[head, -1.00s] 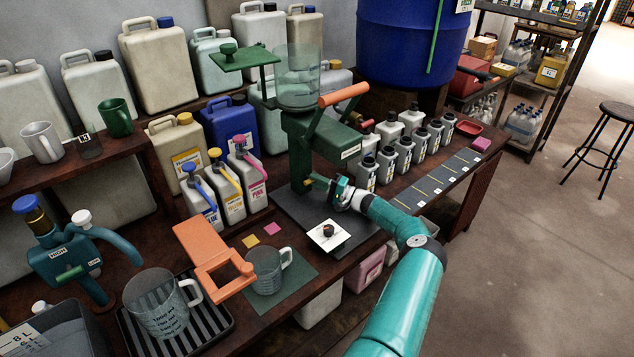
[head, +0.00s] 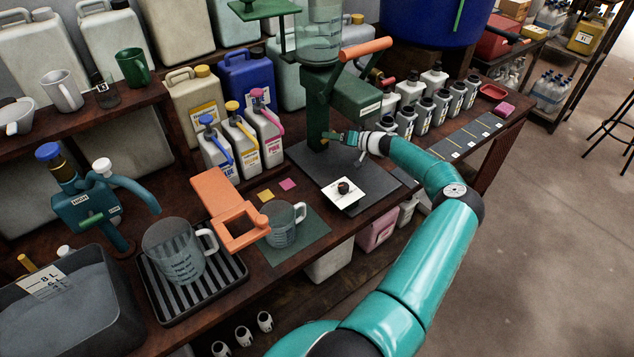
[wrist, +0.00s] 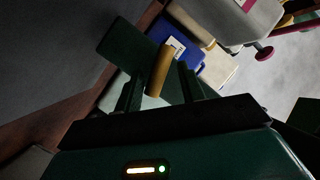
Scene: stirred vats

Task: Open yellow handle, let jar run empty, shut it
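The green press-like stand (head: 322,100) stands on the bench with a clear jar (head: 319,32) on top, cut off by the upper edge in the head view. The jar looks greenish; its fill level is hard to tell. The yellow handle (wrist: 158,70) is low on the stand; in the wrist view it lies between my gripper's two dark fingers, nearer the left one. My gripper (head: 341,136) is at the stand's lower front in the head view, with its fingers apart. A gap shows between the handle and the right finger (wrist: 188,85).
An orange lever (head: 367,49) juts from the stand above my arm. A dark mat (head: 310,164) lies below, with a white card (head: 342,201) on it. A measuring jug (head: 284,229), several small bottles (head: 432,100) and coloured-cap jugs (head: 240,141) stand close by.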

